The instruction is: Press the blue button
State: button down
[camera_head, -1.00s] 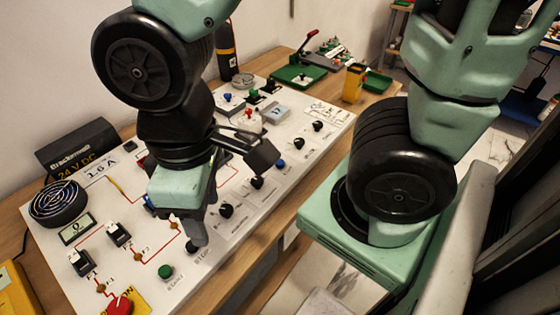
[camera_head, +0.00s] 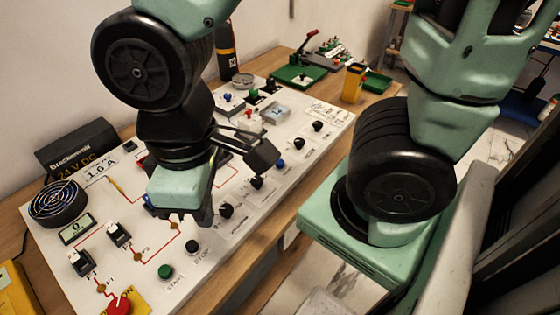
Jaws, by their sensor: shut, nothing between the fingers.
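A small round blue button (camera_head: 280,163) shows on the white panel, in the row of controls along its front right side, just right of the dark part on my wrist. My gripper (camera_head: 196,216) points down over the front middle of the panel, left of and nearer than the blue button. Its fingers are together with nothing between them; their tips are mostly hidden behind the gripper body. A black button (camera_head: 192,247) labelled STOP and a green button (camera_head: 165,272) labelled START lie just in front of my gripper, clear of it.
The white panel (camera_head: 72,272) lies on a wooden bench. Several black knobs, such as one knob (camera_head: 226,210), stand along its front edge near the blue button. A red mushroom button (camera_head: 120,305), a fan (camera_head: 58,203) and a 24 V supply (camera_head: 80,150) are at the left.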

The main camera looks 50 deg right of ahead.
aim_at(279, 163)
jog(key=k+l, duration=0.25)
jog(key=l, duration=0.2)
jog(key=k+l, duration=0.25)
jog(key=l, duration=0.15)
jog(key=k+l, duration=0.25)
jog(key=l, duration=0.2)
jog(key=i+u, duration=0.05)
